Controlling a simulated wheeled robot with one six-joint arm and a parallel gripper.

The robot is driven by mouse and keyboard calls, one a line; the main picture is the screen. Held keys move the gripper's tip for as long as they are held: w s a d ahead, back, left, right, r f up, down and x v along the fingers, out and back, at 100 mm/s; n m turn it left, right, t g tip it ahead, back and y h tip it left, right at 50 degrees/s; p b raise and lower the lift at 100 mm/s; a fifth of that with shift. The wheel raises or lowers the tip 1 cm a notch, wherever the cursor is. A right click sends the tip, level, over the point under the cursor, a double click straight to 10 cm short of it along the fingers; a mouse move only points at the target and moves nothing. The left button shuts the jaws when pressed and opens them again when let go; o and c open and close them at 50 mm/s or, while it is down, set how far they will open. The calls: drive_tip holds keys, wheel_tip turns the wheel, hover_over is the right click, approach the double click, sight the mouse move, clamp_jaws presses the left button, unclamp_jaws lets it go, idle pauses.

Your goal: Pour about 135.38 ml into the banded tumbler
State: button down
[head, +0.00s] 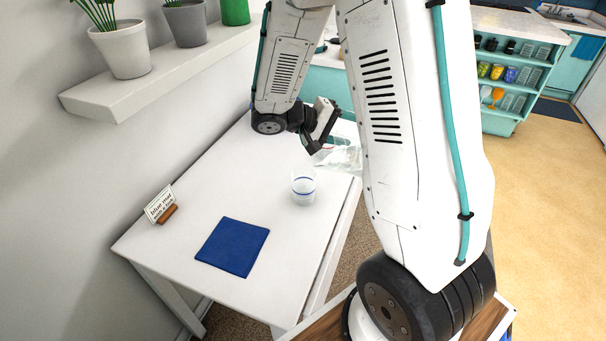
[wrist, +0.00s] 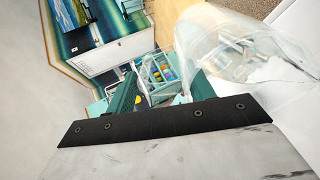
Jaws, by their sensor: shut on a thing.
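The banded tumbler (head: 303,188) is a clear cup with a blue band, standing upright on the white table. I cannot tell its liquid level. My gripper (head: 322,147) is above the table's far right part, beyond the tumbler and apart from it. It is shut on a clear jug (head: 345,158), partly hidden behind my arm. In the wrist view the jug (wrist: 235,48) appears at the upper right, beside the teal fingers (wrist: 163,92). Its grip point and the amount inside are unclear.
A blue mat (head: 232,247) lies bare near the table's front. A small sign (head: 160,205) beginning "blue mat" stands at the left edge. A wall shelf (head: 150,75) with potted plants overhangs the left. The table's middle (head: 235,180) is clear.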

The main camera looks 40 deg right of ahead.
drive_tip(key=shift+w+a+r+g+h+b, duration=0.15)
drive_tip(key=shift+w+a+r+h+b, duration=0.05)
drive_tip(key=shift+a+r+h, duration=0.2)
drive_tip(key=shift+w+a+r+g+h+b, duration=0.15)
drive_tip(key=shift+a+r+h+b, duration=0.1)
drive_tip(key=shift+a+h, duration=0.2)
idle(2.6)
